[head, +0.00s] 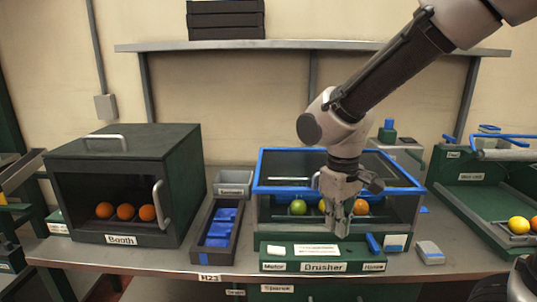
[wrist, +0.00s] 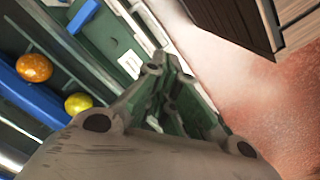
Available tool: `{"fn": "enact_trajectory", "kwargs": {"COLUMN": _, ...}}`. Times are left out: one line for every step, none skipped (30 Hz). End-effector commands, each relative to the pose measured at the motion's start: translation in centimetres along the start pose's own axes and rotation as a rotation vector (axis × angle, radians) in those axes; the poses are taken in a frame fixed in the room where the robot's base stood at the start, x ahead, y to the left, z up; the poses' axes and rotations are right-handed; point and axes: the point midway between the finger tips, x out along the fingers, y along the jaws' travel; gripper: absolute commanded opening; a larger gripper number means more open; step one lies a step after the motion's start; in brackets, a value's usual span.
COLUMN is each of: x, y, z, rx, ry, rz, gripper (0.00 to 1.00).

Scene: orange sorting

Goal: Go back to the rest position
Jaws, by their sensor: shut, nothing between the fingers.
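My gripper (head: 343,222) hangs from the arm in front of the brusher (head: 318,267), with its fingers pointing down. In the wrist view my gripper (wrist: 158,72) has its fingers together and nothing between them. In the head view a green fruit (head: 298,207) and an orange (head: 361,207) lie in the brusher behind the gripper. The gripper hides part of the brusher's inside. The wrist view shows an orange (wrist: 34,68) and a yellowish fruit (wrist: 78,103) at the left.
A dark booth (head: 122,239) with several oranges stands at the left. A bin of blue pieces (head: 217,232) and a grey tray (head: 233,182) lie between. A shelf (head: 300,46) spans the wall above. A green station (head: 472,190) with a yellow fruit (head: 518,225) stands right.

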Motion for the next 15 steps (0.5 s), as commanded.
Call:
{"fn": "enact_trajectory", "kwargs": {"x": -1.3, "y": 1.6, "z": 1.8, "rx": 0.034, "ry": 0.018, "rz": -0.005, "gripper": 0.0}}
{"fn": "enact_trajectory", "kwargs": {"x": -2.0, "y": 2.5, "z": 3.0, "rx": 0.054, "ry": 0.027, "rz": -0.007, "gripper": 0.0}}
{"fn": "enact_trajectory", "kwargs": {"x": -2.9, "y": 3.7, "z": 4.6, "rx": 0.085, "ry": 0.042, "rz": -0.011, "gripper": 0.0}}
{"fn": "enact_trajectory", "kwargs": {"x": -3.6, "y": 4.6, "z": 5.9, "rx": 0.112, "ry": 0.056, "rz": -0.013, "gripper": 0.0}}
{"fn": "enact_trajectory", "kwargs": {"x": -4.2, "y": 5.4, "z": 7.3, "rx": 0.142, "ry": 0.071, "rz": -0.014, "gripper": 0.0}}
{"fn": "enact_trajectory", "kwargs": {"x": -5.0, "y": 6.5, "z": 9.1, "rx": 0.184, "ry": 0.095, "rz": -0.014, "gripper": 0.0}}
{"fn": "enact_trajectory", "kwargs": {"x": -5.5, "y": 7.2, "z": 10.5, "rx": 0.219, "ry": 0.116, "rz": -0.012, "gripper": 0.0}}
{"fn": "enact_trajectory", "kwargs": {"x": -6.1, "y": 7.8, "z": 11.8, "rx": 0.256, "ry": 0.138, "rz": -0.01, "gripper": 0.0}}
{"fn": "enact_trajectory", "kwargs": {"x": -6.7, "y": 8.6, "z": 13.4, "rx": 0.304, "ry": 0.169, "rz": -0.004, "gripper": 0.0}}
{"fn": "enact_trajectory", "kwargs": {"x": -7.2, "y": 9.0, "z": 14.5, "rx": 0.342, "ry": 0.194, "rz": 0.002, "gripper": 0.0}}
{"fn": "enact_trajectory", "kwargs": {"x": -7.6, "y": 9.5, "z": 15.5, "rx": 0.379, "ry": 0.22, "rz": 0.009, "gripper": 0.0}}
{"fn": "enact_trajectory", "kwargs": {"x": -8.1, "y": 10.0, "z": 16.6, "rx": 0.423, "ry": 0.254, "rz": 0.019, "gripper": 0.0}}
{"fn": "enact_trajectory", "kwargs": {"x": -8.5, "y": 10.4, "z": 17.3, "rx": 0.454, "ry": 0.28, "rz": 0.029, "gripper": 0.0}}
{"fn": "enact_trajectory", "kwargs": {"x": -8.9, "y": 10.7, "z": 18.0, "rx": 0.483, "ry": 0.303, "rz": 0.038, "gripper": 0.0}}
{"fn": "enact_trajectory", "kwargs": {"x": -9.4, "y": 11.1, "z": 18.7, "rx": 0.517, "ry": 0.33, "rz": 0.051, "gripper": 0.0}}
